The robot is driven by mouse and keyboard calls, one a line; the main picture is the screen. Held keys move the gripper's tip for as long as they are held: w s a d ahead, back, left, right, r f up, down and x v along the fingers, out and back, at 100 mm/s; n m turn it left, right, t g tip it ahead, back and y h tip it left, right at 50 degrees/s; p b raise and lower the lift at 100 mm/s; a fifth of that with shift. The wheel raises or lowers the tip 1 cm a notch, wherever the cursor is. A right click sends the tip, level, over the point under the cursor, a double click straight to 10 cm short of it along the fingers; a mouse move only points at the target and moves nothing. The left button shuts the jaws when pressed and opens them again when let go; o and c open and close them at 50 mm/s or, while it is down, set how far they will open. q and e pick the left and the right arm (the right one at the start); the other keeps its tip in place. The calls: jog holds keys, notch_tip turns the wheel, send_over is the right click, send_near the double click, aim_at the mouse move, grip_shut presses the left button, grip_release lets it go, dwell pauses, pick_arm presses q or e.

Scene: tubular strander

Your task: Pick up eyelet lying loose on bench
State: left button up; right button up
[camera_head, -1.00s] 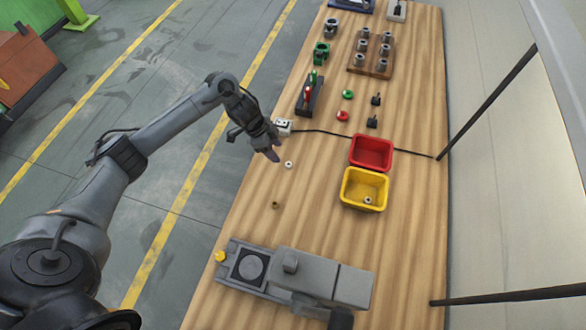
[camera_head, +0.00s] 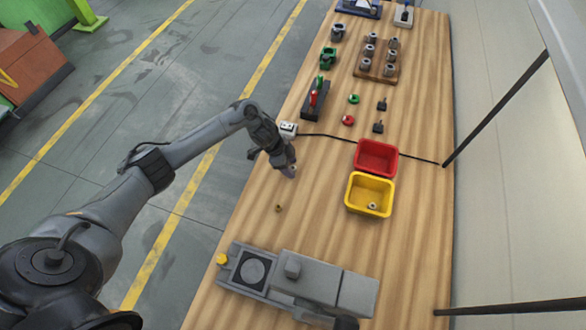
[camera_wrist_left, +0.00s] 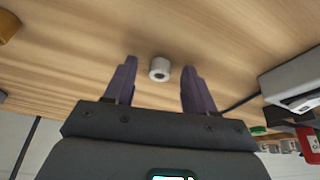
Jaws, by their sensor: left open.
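A small whitish ring-shaped eyelet (camera_wrist_left: 160,69) lies on the bench in the left wrist view, its dark hole showing. It sits between and just beyond the tips of my left gripper's (camera_wrist_left: 160,80) two purple fingers, which stand apart with the eyelet touching neither. In the head view my left gripper (camera_head: 289,171) is low over the left part of the bench and hides the eyelet. My right gripper is not in view.
A yellow bin (camera_head: 351,199) with a small grey ring (camera_head: 372,206) inside and a red bin (camera_head: 377,157) stand to the right. A small white box (camera_head: 288,129) with a black cable is just behind my gripper. A grey machine block (camera_head: 305,280) occupies the front.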

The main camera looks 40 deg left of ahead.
pick_arm(q)
jog(key=shift+c, duration=0.3)
grip_shut()
jog(key=shift+r, duration=0.1)
